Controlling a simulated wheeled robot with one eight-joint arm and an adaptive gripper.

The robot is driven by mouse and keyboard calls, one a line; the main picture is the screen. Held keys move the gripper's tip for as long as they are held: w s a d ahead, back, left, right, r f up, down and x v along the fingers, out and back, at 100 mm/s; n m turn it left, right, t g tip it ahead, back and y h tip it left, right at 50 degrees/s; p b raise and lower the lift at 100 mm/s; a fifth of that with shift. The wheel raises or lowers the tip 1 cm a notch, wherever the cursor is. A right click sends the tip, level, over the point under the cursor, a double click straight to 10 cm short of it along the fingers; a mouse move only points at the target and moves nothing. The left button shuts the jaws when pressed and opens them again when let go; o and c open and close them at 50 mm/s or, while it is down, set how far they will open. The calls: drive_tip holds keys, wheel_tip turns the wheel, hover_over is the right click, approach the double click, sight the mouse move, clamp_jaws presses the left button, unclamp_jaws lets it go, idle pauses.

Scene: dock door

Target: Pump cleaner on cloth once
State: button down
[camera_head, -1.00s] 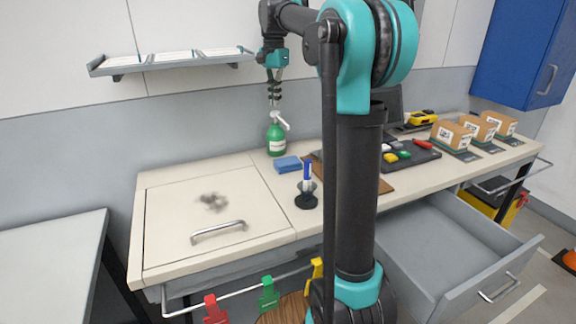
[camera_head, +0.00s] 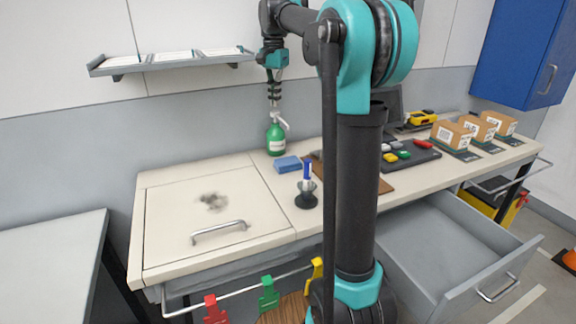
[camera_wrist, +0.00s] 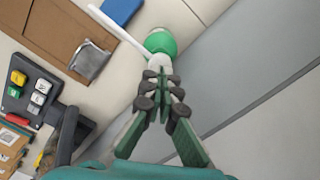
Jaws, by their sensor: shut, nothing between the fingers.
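The cleaner bottle (camera_head: 276,141) is green with a white pump head and stands upright at the back of the bench. It also shows in the wrist view (camera_wrist: 161,41), its white nozzle pointing to the upper left. My gripper (camera_head: 274,105) is shut and empty, pointing straight down over the pump head. In the wrist view my gripper (camera_wrist: 160,80) covers part of the pump head; it looks at or touching the top, but I cannot tell for sure. A folded blue cloth (camera_head: 288,164) lies on the bench just right of and in front of the bottle; it also shows in the wrist view (camera_wrist: 121,10).
A dark cup with a blue marker (camera_head: 307,190) stands in front of the cloth. A wall shelf (camera_head: 172,62) hangs left of my gripper. A hatch with a handle (camera_head: 219,232) and a dark smudge is at left. An open drawer (camera_head: 440,262) juts out at right.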

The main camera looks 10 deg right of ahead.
sight(275, 111)
drive_tip(key=shift+f, duration=0.4)
drive_tip(key=shift+f, duration=1.2)
drive_tip(key=shift+r, duration=1.6)
drive_tip(key=shift+r, duration=3)
